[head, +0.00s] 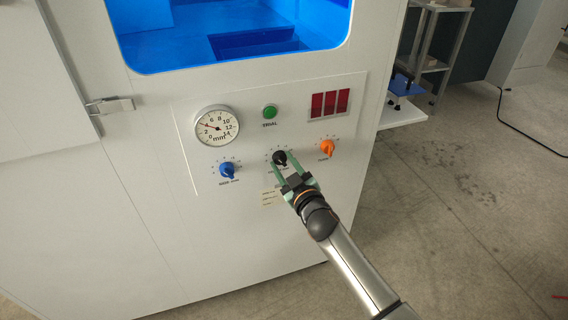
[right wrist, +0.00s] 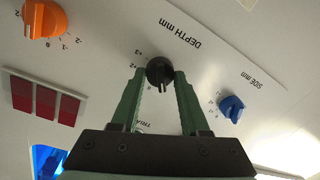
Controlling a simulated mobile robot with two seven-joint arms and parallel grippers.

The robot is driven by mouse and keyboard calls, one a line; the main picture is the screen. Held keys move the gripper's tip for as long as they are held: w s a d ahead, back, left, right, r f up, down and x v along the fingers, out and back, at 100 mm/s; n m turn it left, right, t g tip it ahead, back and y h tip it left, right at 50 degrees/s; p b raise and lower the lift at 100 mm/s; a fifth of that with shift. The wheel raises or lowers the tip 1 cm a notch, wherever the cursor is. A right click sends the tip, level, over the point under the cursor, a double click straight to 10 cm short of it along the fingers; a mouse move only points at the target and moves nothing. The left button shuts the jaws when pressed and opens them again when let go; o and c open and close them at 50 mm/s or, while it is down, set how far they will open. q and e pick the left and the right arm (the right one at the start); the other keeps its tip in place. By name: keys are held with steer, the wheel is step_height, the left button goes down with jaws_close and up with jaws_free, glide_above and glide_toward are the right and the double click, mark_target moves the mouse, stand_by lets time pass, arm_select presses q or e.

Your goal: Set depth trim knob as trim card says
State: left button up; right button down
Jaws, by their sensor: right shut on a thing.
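The black depth knob (head: 280,157) is in the middle of the lower knob row on the white panel. It also shows in the right wrist view (right wrist: 159,72), under the upside-down "DEPTH mm" print, with its pointer toward the picture's bottom. My right gripper (head: 281,163) is shut on this knob, one green finger on each side; the fingers (right wrist: 159,80) also show in the right wrist view. A small pale card (head: 269,197) is on the panel below the knob, partly behind my gripper, its text too small to read. My left gripper is not in view.
A blue knob (head: 227,170) is left of the black knob and an orange knob (head: 327,148) right of it. Above are a round dial (head: 217,127), a green button (head: 270,112) and a red display (head: 330,104).

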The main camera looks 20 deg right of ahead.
steer(key=shift+c, duration=2)
jaws_free()
steer(key=shift+s, duration=0.6)
steer(key=s+d+p, duration=0.1)
steer(key=s, duration=1)
steer(key=shift+s+r+p, duration=0.15)
steer(key=shift+r+p, duration=0.1)
steer(key=shift+p, duration=0.1)
steer(key=shift+f, duration=0.1)
